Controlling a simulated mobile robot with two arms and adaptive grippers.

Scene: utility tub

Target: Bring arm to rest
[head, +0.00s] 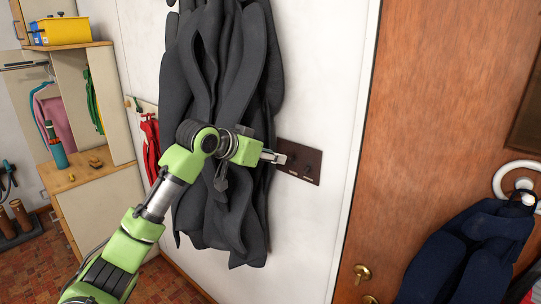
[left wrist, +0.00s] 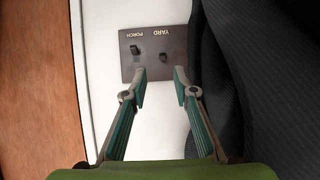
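My left gripper (head: 277,157) is at the dark brown switch plate (head: 313,158) on the white wall, in front of the hanging dark coats. In the left wrist view my left gripper (left wrist: 160,74) is open, with nothing between its fingers. Its tips appear over the lower edge of the plate (left wrist: 150,46); I cannot tell whether they touch it. The plate has two switches with upside-down labels, the porch switch (left wrist: 134,50) and the yard switch (left wrist: 163,58). My right gripper is not in view.
Dark grey coats (head: 222,80) hang right beside my left arm. A brown wooden door (head: 440,110) with a brass knob (head: 361,273) stands to the right, with dark blue clothing (head: 465,255) near it. A wooden cabinet (head: 100,205) stands at the left. The tiled floor shows at lower left.

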